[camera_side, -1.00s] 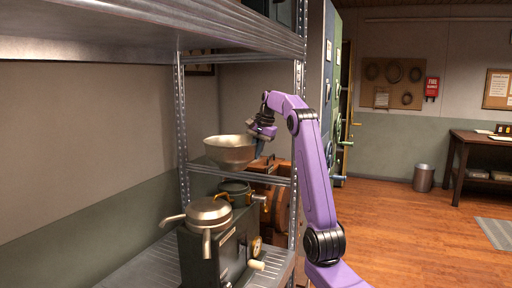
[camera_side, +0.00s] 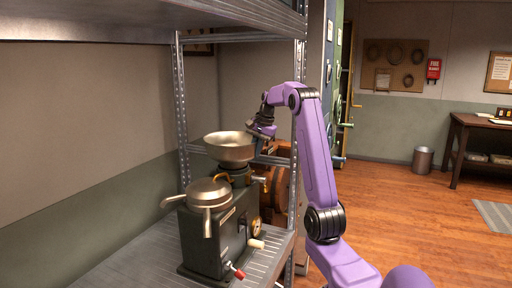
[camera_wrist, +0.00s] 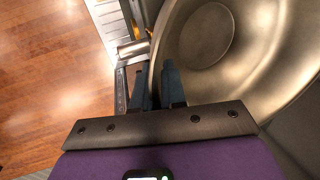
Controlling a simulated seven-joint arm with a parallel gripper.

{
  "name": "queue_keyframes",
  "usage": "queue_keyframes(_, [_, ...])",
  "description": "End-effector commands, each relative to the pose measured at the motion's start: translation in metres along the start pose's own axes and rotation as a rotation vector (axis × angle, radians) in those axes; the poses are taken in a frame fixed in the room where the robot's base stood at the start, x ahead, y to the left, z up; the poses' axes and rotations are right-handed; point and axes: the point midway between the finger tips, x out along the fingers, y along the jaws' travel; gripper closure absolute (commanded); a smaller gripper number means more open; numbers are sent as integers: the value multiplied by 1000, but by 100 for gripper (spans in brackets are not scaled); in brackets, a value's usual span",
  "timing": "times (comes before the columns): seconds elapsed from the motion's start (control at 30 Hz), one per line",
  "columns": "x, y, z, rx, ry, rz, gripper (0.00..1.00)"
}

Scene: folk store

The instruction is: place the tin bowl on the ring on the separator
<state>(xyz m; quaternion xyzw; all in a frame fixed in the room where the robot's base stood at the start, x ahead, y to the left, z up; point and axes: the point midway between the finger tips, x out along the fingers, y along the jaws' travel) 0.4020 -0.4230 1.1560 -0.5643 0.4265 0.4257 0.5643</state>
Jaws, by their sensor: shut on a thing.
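The tin bowl (camera_side: 228,152) is a wide metal bowl, upright, directly above the rear top of the dark green separator (camera_side: 207,243). The ring (camera_side: 236,176) there is mostly hidden under the bowl. The bowl's underside is very close to it, and I cannot tell whether they touch. My gripper (camera_side: 258,133) is at the bowl's right rim in the side view, shut on it. In the wrist view the dark fingers of my gripper (camera_wrist: 158,85) close over the rim of the bowl (camera_wrist: 245,50), whose inside looks empty.
A lidded metal pot with spouts (camera_side: 209,193) tops the separator's front. The separator stands on a metal shelf (camera_side: 135,262) between perforated posts (camera_side: 181,110). A wooden barrel-like thing (camera_side: 279,190) is behind. Open floor lies right.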

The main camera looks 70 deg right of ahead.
Motion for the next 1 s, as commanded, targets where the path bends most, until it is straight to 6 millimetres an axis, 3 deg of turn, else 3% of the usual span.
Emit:
queue_keyframes(0.77, [5, 1, -1, 1, 3, -4, 100])
queue_keyframes(0.8, [5, 1, -1, 1, 3, -4, 86])
queue_keyframes(0.9, [5, 1, -1, 1, 2, -3, 59])
queue_keyframes(1.0, [5, 1, 0, 0, 2, -2, 59])
